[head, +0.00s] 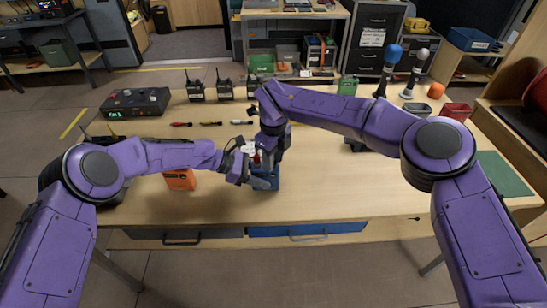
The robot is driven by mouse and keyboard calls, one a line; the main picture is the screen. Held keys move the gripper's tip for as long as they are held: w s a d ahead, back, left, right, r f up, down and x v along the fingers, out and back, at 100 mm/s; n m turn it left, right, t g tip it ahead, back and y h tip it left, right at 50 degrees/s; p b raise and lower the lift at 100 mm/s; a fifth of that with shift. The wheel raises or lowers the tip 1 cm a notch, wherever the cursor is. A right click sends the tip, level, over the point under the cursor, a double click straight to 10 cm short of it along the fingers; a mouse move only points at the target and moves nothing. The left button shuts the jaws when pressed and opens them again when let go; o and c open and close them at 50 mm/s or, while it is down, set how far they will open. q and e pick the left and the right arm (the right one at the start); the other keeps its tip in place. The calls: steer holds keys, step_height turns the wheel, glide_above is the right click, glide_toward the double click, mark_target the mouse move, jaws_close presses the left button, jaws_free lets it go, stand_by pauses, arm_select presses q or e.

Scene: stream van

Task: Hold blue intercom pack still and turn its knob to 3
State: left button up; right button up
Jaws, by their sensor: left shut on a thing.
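The blue intercom pack (267,184) stands on the table near its front edge, left of the picture's middle. My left gripper (264,181) reaches in from the left and is shut on the pack. My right gripper (258,158) comes down over the pack's top from above. A small white and red patch shows between the two grippers. The knob and its setting are hidden or too small to read, and the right fingers are too covered to tell their opening.
An orange pack (180,180) stands left of the blue one. A black console (135,102) is at the back left. Several dark radios, including one (195,91), line the back edge. Microphones, a red bin (455,111) and a green mat (502,174) are at right. The front middle-right is clear.

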steer(key=shift+r, duration=0.1)
steer(key=shift+r, duration=2.9)
steer(key=n, duration=0.5)
steer(key=shift+f+n, duration=0.2)
steer(key=shift+n, duration=0.4)
steer(key=shift+f, duration=2.9)
steer(key=n, duration=0.2)
steer(key=shift+r+n, duration=0.1)
steer(key=shift+n, duration=0.3)
